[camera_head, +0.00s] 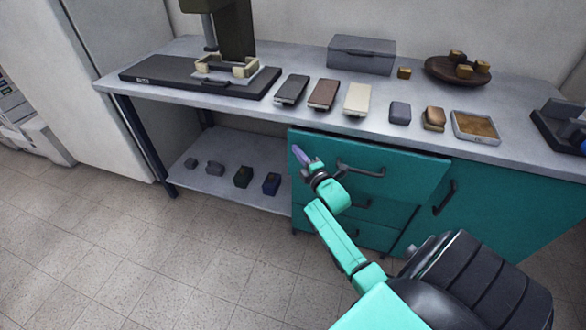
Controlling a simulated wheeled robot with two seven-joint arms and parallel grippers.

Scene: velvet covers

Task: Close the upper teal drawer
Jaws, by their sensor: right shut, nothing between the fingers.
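The upper teal drawer (413,174) is under the worktop, with a dark bar handle (361,170) across its front. Its front stands out past the lower drawer fronts (385,212), so it is partly open. My right gripper (299,153) is shut and empty, in front of the left part of the drawer front, left of the handle. I cannot tell whether its tip touches the front. My right wrist and forearm hide part of the lower drawers. My left gripper is not in view.
The grey worktop (250,108) above holds a press on a dark base, several small blocks, a grey box (361,54), a brown bowl (457,71) and a tray (476,127). A low shelf (217,187) with several small blocks is left of the drawers. The floor in front is clear.

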